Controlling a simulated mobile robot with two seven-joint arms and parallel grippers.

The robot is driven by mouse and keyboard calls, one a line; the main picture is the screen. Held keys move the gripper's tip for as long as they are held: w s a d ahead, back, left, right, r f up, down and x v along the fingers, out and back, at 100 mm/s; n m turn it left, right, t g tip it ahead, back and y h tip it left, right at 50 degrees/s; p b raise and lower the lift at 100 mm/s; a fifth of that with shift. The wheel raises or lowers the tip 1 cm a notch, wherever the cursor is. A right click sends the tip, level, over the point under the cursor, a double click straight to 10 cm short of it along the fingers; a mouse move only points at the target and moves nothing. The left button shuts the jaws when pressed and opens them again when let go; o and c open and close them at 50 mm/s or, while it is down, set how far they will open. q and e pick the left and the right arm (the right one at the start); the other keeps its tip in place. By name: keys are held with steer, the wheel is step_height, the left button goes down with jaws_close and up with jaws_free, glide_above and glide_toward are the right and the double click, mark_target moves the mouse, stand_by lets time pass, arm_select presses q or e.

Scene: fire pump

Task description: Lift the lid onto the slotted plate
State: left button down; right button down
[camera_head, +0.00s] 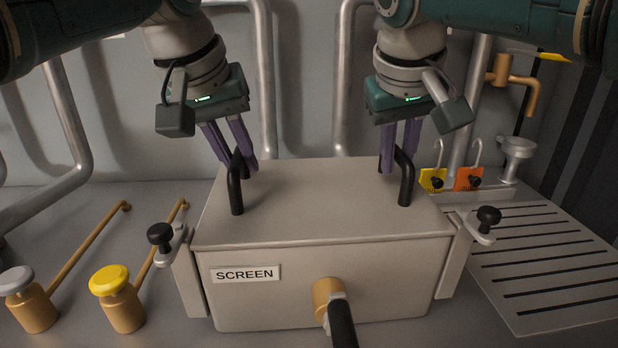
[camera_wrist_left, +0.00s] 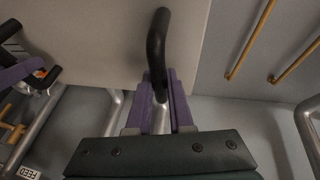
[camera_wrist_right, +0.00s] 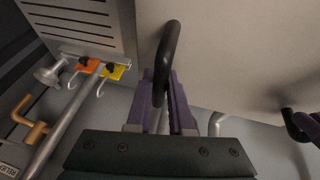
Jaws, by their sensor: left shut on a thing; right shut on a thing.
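The lid (camera_head: 320,205) is a flat grey plate on top of the box (camera_head: 380,275) labelled SCREEN, with a black handle near each side. My left gripper (camera_head: 247,168) is shut on the left black handle (camera_head: 236,192), which also shows in the left wrist view (camera_wrist_left: 157,45). My right gripper (camera_head: 390,170) is shut on the right black handle (camera_head: 406,180), seen again in the right wrist view (camera_wrist_right: 167,55). The lid appears to rest on the box. The slotted plate (camera_head: 545,262) lies flat to the right of the box, with no object on it.
Black-knobbed clamps (camera_head: 160,236) and (camera_head: 487,217) flank the box, swung outward. A black-handled brass valve (camera_head: 328,296) projects from its front. Yellow and orange tags (camera_head: 433,180) hang behind the plate. Brass fittings with a yellow cap (camera_head: 110,280) and a grey cap (camera_head: 22,279) stand left.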

arm_select(q)
steer(key=shift+r, duration=0.2)
arm_select(e)
steer(key=shift+r, duration=0.15)
